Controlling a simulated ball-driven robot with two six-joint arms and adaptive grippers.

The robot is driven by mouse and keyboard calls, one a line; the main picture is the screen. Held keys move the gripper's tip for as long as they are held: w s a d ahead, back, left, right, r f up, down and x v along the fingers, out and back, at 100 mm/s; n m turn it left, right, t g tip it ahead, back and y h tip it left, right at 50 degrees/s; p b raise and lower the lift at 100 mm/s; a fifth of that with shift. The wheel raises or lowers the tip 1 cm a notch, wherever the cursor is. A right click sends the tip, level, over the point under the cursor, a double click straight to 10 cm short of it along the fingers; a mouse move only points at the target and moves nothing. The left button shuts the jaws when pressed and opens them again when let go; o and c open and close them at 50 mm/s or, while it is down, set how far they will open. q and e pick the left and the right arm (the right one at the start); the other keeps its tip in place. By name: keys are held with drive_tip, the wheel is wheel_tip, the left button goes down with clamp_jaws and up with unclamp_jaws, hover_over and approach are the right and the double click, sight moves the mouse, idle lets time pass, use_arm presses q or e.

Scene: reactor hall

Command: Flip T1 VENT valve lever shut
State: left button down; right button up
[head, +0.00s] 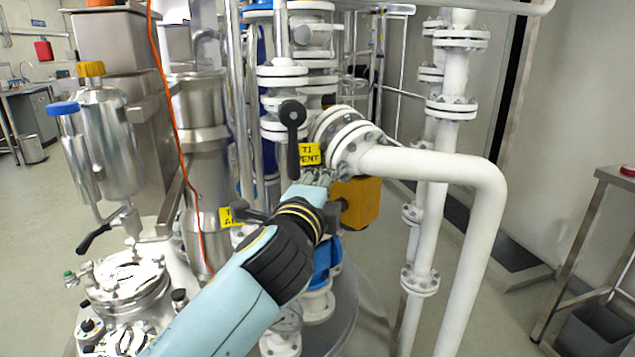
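The T1 VENT lever (292,140) is a black handle standing upright, with a round end at its top. A yellow label (308,154) beside its lower part reads T1 VENT, partly cut off. My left arm rises from the lower left, and its gripper (318,177) is just right of the lever's lower end, below the label. The gripper's grey fingers are small and blend with the fittings behind, so I cannot tell whether they are open or touch the lever. My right gripper is not in view.
A second yellow label (228,217) and an orange box (358,203) sit close to my wrist. A thick white pipe (430,163) bends down at the right. Steel vessels (110,140) and an orange cable (172,120) stand at the left.

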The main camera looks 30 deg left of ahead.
sight(292, 141)
use_arm(q)
drive_tip(key=w+a+p, duration=0.1)
drive_tip(key=w+a, duration=0.3)
drive_tip(key=a, duration=0.1)
drive_tip(key=shift+a, duration=0.2)
idle(0.4)
